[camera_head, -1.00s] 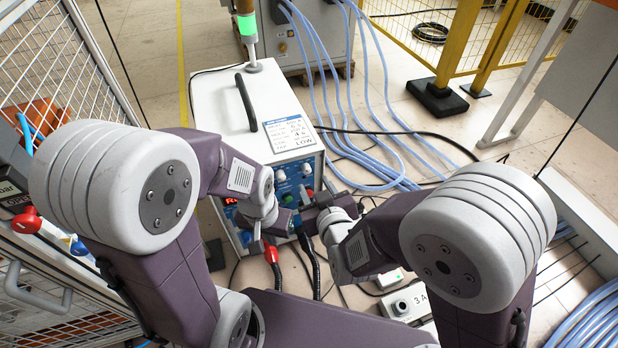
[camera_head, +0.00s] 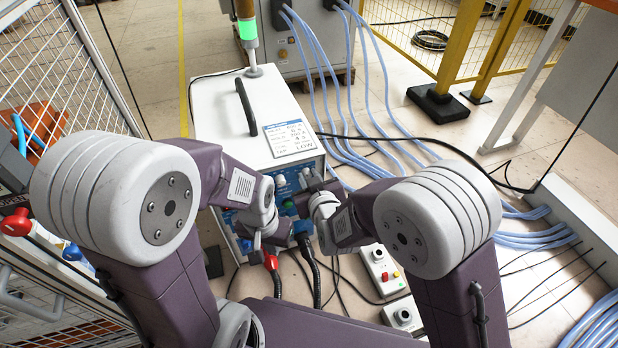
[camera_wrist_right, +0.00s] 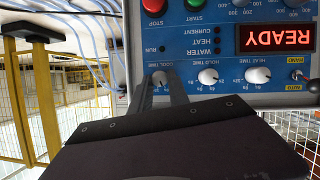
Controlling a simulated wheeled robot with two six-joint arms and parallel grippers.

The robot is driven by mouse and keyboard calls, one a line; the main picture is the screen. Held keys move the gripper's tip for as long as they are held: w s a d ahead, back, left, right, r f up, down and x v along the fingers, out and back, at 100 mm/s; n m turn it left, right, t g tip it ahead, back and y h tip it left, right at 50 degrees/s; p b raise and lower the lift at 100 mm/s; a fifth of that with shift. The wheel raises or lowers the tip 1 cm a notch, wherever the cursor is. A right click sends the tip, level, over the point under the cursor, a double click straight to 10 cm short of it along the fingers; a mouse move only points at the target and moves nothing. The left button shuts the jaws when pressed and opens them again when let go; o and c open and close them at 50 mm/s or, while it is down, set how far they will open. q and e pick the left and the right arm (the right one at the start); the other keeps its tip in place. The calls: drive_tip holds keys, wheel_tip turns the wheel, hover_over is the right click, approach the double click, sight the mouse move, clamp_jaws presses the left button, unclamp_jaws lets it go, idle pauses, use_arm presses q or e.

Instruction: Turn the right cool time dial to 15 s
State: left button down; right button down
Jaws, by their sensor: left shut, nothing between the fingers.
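The right cool time dial (camera_wrist_right: 160,78) is a small white knob on the blue panel of the heater box, upside down in the right wrist view. My right gripper (camera_wrist_right: 160,84) has its two fingers apart, one on each side of that dial. Whether they touch it I cannot tell. In the head view my right gripper (camera_head: 308,184) is at the panel front, mostly hidden by its wrist. My left gripper (camera_head: 284,234) is shut and empty, low in front of the box. The dial's exact setting is too small to read.
The hold time dial (camera_wrist_right: 208,76) and heat time dial (camera_wrist_right: 258,75) sit beside it. A red READY display (camera_wrist_right: 275,38), a red button (camera_wrist_right: 154,5) and a green button (camera_wrist_right: 195,3) are on the panel. Cables (camera_head: 313,275) hang below. A button box (camera_head: 383,270) lies on the floor.

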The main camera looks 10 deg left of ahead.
drive_tip(key=shift+w+d+m+g+y+b, duration=0.15)
drive_tip(key=shift+m+g+y+b, duration=0.3)
drive_tip(key=shift+m, duration=0.35)
drive_tip(key=shift+d+m+g+y, duration=0.1)
drive_tip(key=shift+m+g+y, duration=0.15)
drive_tip(key=shift+m+y, duration=0.4)
drive_tip(key=shift+m, duration=0.65)
drive_tip(key=shift+d+m+g+y+p, duration=0.1)
drive_tip(key=shift+m+g+y+p, duration=0.25)
drive_tip(key=shift+m+y, duration=0.45)
drive_tip(key=shift+w, duration=0.1)
drive_tip(key=c, duration=1.3)
unclamp_jaws()
drive_tip(key=shift+o, duration=0.2)
